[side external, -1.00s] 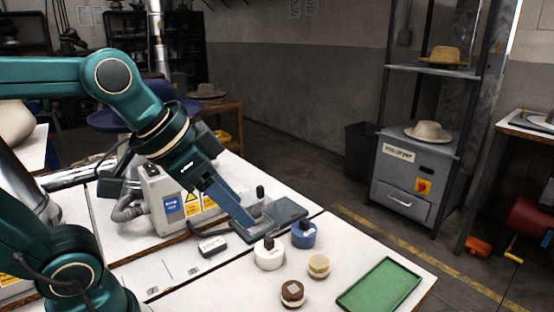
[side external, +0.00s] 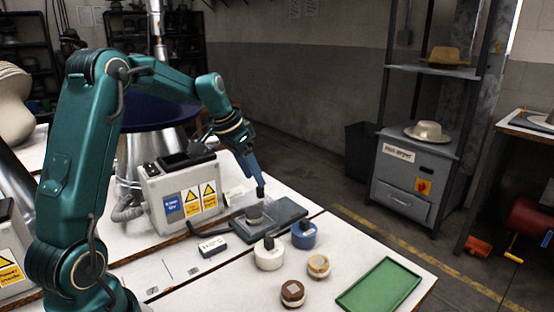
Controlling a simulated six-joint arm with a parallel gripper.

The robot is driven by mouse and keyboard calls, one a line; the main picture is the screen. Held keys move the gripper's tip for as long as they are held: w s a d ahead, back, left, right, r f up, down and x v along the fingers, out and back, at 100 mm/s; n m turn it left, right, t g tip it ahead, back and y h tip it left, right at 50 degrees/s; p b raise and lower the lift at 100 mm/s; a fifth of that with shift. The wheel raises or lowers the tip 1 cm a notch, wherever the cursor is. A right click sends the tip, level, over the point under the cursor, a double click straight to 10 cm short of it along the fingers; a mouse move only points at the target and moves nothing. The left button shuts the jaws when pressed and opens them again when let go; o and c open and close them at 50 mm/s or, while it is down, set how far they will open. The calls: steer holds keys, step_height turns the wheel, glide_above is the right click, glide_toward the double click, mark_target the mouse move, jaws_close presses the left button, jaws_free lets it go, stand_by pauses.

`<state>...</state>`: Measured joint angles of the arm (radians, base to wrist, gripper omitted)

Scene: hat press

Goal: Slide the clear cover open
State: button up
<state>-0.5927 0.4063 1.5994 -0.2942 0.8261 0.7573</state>
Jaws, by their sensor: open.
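The clear cover (side external: 240,205) is a see-through pane over the dark grey slide base (side external: 288,214) on the white bench. A small grey round piece (side external: 254,215) shows at the cover. My gripper (side external: 261,191) points down at the cover's upper right, over the base. Its dark tips are where the black knob stood in the earlier view, so the knob is hidden or merges with them. I cannot tell whether they touch it. The jaws are open, but the gap is too small to see.
A control box (side external: 180,197) with warning labels stands left of the base. A white pot (side external: 269,254), a blue pot (side external: 304,234), a brown-topped piece (side external: 293,292), a tan piece (side external: 318,266) and a green tray (side external: 380,286) are in front. A small labelled block (side external: 214,246) lies nearby.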

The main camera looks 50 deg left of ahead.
mark_target(254, 206)
steer(key=shift+x, duration=2.05)
jaws_close()
